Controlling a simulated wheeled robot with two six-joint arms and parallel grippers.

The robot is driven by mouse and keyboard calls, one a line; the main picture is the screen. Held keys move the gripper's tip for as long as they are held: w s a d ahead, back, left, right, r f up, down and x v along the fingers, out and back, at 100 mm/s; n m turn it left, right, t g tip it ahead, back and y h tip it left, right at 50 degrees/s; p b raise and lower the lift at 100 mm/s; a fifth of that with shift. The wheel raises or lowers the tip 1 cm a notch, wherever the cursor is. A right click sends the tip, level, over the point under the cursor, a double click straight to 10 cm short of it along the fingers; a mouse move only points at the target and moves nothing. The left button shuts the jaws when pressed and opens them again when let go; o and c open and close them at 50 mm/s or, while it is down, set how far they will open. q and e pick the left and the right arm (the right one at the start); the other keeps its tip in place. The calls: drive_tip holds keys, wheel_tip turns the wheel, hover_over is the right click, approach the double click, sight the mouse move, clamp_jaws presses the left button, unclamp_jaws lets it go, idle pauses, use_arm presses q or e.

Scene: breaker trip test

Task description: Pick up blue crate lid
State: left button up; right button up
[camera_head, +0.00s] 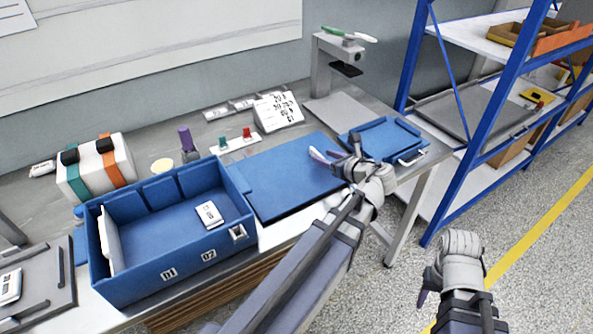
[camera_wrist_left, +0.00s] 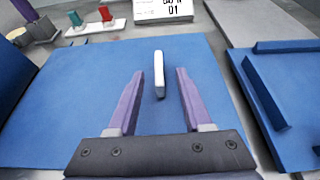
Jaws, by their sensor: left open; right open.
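The blue crate lid (camera_head: 280,178) is a flat blue panel lying on the bench, right of the open blue crate (camera_head: 150,280). In the left wrist view the lid (camera_wrist_left: 75,95) fills the middle, with a small white upright handle (camera_wrist_left: 159,75) on it. My left gripper (camera_head: 327,157) is over the lid's right part; its purple fingers (camera_wrist_left: 169,72) are open, with the handle showing between them near the tips. I cannot tell whether they touch it. My right gripper (camera_head: 424,288) is open and empty over the floor, right of the bench.
A blue tray (camera_head: 385,138) lies right of the lid. Behind are a switch block with green and red knobs (camera_head: 235,142), a white printed card (camera_head: 278,110) and a grey stand (camera_head: 322,65). A blue shelf rack (camera_head: 465,165) stands at right; the floor before it is clear.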

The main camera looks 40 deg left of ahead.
sight(320, 155)
use_arm(q)
drive_tip(key=b+x, duration=0.1)
drive_tip(key=x, duration=0.3)
drive_tip(key=shift+f, duration=0.1)
drive_tip(key=shift+a, duration=0.3)
drive_tip(key=shift+c, duration=0.3)
clamp_jaws()
idle(0.7)
